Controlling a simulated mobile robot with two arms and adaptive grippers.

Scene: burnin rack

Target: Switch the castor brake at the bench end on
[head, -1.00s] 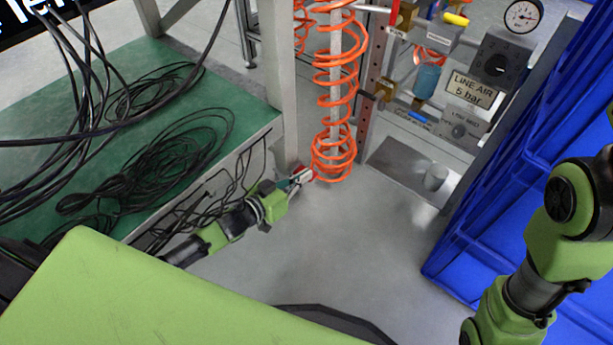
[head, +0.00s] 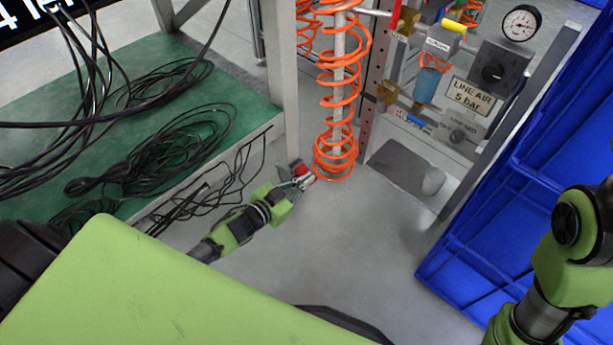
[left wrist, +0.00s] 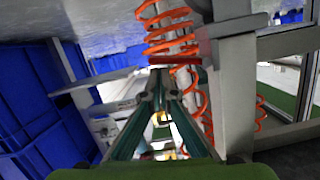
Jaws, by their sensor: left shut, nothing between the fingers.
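The castor brake at the bench end shows as a small red pedal (head: 301,170) at the foot of the bench leg, low near the floor. In the left wrist view the red pedal (left wrist: 190,61) lies as a flat bar just beyond the fingertips. My left gripper (head: 305,182) is shut and empty, with its tips right at the pedal; I cannot tell whether they touch. In the left wrist view its fingers (left wrist: 159,78) meet just below the bar. The castor wheel is mostly hidden. My right gripper is out of view; only my right arm shows.
The green bench (head: 150,110) carries loops of black cable (head: 190,140), some hanging off its edge. An orange coiled hose (head: 336,155) hangs close beside the gripper. Blue crates (head: 500,220) stand at right. The floor (head: 350,240) between is clear.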

